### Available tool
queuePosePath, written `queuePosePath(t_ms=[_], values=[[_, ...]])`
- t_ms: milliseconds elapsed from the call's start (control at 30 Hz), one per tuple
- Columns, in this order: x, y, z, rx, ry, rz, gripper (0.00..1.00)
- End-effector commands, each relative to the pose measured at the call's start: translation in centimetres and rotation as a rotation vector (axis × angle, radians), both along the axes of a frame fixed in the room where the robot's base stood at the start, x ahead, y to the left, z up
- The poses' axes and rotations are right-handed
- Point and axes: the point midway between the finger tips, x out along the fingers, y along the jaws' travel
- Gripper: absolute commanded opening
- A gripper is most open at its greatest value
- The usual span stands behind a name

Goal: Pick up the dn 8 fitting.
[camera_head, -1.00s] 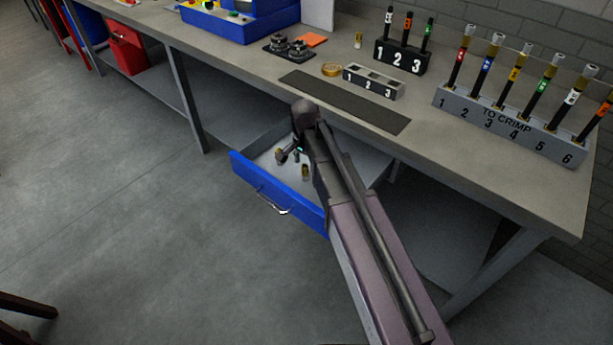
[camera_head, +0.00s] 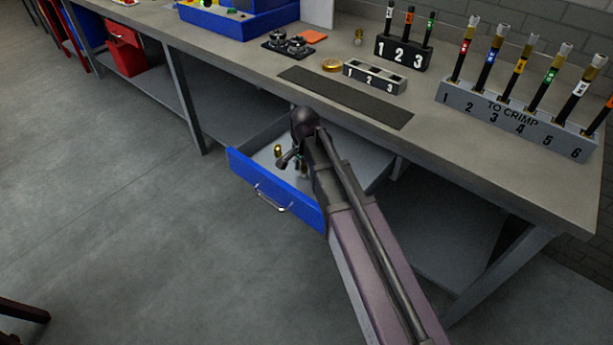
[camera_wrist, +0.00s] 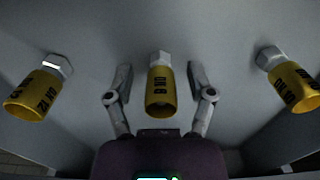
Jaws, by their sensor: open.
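My gripper (camera_wrist: 160,80) is open, with one finger on each side of this fitting and gaps between. In the head view my gripper (camera_head: 294,160) is inside the open blue-fronted drawer (camera_head: 275,190). Two similar yellow fittings show in the wrist view, one at the left (camera_wrist: 37,92) and one at the right (camera_wrist: 290,82). Their labels are only partly readable. My arm hides part of the drawer in the head view.
The drawer walls surround the gripper, and the workbench (camera_head: 440,140) edge lies above and behind. On the bench stand a grey hose rack (camera_head: 515,125), a black numbered block (camera_head: 400,53) and a small numbered holder (camera_head: 375,77). The floor in front is clear.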

Motion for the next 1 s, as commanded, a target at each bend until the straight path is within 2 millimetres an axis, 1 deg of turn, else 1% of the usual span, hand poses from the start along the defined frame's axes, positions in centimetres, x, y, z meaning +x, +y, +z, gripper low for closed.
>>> queuePosePath(t_ms=[33, 133, 767, 800, 867, 900, 967, 1000], values=[[0.0, 0.01, -0.54, 0.0, 0.0, 0.0, 0.7], [-0.01, 0.02, -0.78, 0.0, 0.0, 0.0, 0.7], [-0.02, 0.08, -0.77, 0.0, 0.0, 0.001, 0.7], [-0.02, 0.08, -0.77, 0.0, 0.0, 0.001, 0.64], [-0.02, 0.08, -0.77, 0.0, 0.0, 0.001, 0.46], [-0.02, 0.08, -0.77, 0.0, 0.0, 0.001, 0.34], [-0.02, 0.08, -0.77, 0.0, 0.0, 0.001, 0.16], [-0.02, 0.08, -0.77, 0.0, 0.0, 0.001, 0.04]])
